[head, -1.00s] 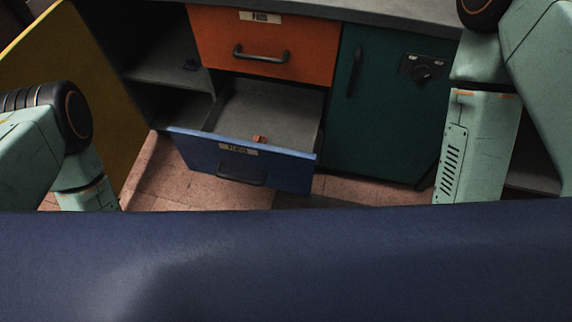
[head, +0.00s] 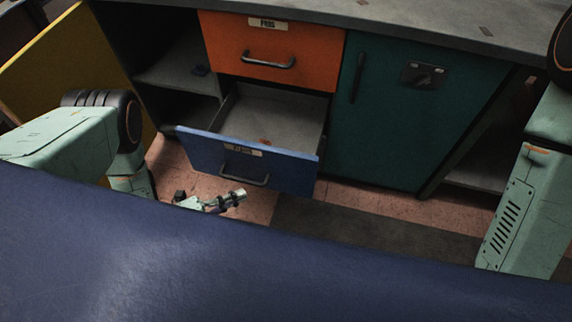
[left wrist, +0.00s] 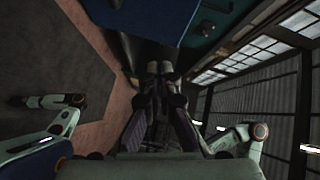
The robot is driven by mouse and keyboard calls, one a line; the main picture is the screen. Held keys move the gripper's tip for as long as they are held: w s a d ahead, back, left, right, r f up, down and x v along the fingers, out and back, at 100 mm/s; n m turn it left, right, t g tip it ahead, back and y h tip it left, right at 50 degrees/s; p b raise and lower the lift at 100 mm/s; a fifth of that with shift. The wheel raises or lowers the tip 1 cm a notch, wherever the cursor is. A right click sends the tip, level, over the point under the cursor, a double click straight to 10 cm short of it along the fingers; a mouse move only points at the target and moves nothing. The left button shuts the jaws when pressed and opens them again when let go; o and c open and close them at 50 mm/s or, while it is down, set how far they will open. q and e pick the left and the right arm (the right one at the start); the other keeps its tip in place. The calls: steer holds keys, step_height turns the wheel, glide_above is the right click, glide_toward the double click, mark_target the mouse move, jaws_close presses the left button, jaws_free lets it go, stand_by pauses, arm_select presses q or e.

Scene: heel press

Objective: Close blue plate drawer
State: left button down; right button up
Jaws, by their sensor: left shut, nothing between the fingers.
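The blue drawer (head: 295,175) is pulled out from the dark cabinet, below the orange drawer. Its front has a label and a dark bar handle (head: 245,178). A small brownish thing (head: 265,141) lies inside it. My left gripper (head: 238,195) is shut and empty, low in front of the blue drawer and just below its handle in the head view. In the left wrist view the shut fingers (left wrist: 160,68) point towards a blue panel (left wrist: 150,14) at the top; whether they touch it I cannot tell. My right gripper is out of view.
The orange drawer (head: 300,58) above is shut. A green door (head: 405,130) to the right is shut. A yellow door (head: 60,75) stands open at the left, beside open shelves (head: 180,77). The tiled floor (head: 250,208) before the drawer is clear except for my arm.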

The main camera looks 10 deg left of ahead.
arm_select(q)
step_height(320, 180, up, 2)
steer(key=m+h, duration=0.1)
steer(key=m, duration=0.1)
steer(key=m+b, duration=0.2)
steer(key=b, duration=0.3)
glide_toward(291, 156)
steer(key=x, duration=0.5)
steer(key=shift+s+d+f, duration=0.2)
steer(key=shift+d+f, duration=0.15)
steer(key=shift+d, duration=0.05)
steer(key=shift+w+r, duration=0.1)
steer(key=shift+w, duration=0.3)
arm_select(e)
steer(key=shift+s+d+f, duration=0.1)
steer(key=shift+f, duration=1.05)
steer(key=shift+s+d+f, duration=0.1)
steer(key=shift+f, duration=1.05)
arm_select(q)
steer(key=shift+w, duration=0.1)
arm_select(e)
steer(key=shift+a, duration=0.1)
